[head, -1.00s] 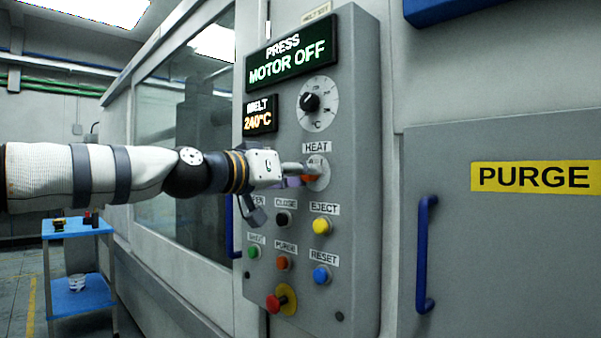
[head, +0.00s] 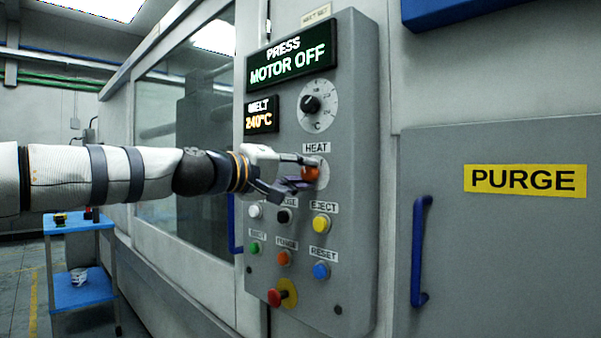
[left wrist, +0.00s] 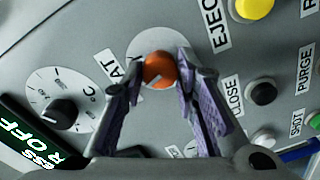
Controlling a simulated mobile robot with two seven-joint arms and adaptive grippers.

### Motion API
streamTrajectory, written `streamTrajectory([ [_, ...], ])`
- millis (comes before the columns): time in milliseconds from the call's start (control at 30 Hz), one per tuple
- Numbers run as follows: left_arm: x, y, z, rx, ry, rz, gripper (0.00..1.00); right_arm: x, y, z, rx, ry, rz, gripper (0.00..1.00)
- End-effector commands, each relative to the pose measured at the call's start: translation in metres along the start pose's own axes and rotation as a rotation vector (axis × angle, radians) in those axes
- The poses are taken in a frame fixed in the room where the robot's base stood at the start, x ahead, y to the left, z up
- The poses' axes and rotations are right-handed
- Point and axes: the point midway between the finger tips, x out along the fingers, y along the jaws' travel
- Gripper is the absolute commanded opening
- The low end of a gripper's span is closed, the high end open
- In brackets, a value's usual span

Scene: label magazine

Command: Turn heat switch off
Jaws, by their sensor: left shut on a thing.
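The heat switch is an orange round knob (head: 311,173) on a pale disc under the HEAT label of the grey control panel (head: 350,250). My left gripper (head: 306,172) is at the knob, reaching in from the left. In the left wrist view the orange knob (left wrist: 159,70) sits between the two purple-padded fingertips of the left gripper (left wrist: 160,72), which are shut on it. A pale pointer mark shows on the knob's face. The disc's position labels are mostly hidden or too small to read. My right gripper is not in view.
Above the switch are a temperature dial (head: 318,104) and a display reading PRESS MOTOR OFF (head: 290,60). Below it are several buttons, including yellow EJECT (head: 321,225) and a red mushroom button (head: 275,297). A blue door handle (head: 420,250) stands out at the right.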

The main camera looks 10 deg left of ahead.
Motion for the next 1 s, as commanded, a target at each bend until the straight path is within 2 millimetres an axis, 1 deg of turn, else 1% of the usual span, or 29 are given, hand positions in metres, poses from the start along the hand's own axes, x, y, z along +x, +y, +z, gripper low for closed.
streamTrajectory([
  [200,0.0004,-0.0003,0.0007,-0.147,-0.006,-0.001,0.0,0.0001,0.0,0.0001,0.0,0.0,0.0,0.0],
  [400,0.0005,-0.0002,0.0009,-0.237,-0.009,-0.002,0.0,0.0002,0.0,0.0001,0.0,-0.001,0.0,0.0],
  [633,0.0005,-0.0002,0.001,-0.289,-0.011,-0.002,0.0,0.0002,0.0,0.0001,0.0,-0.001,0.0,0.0],
  [1000,0.0005,-0.0003,0.0009,-0.299,-0.011,-0.002,0.0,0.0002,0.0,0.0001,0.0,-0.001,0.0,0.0],
])
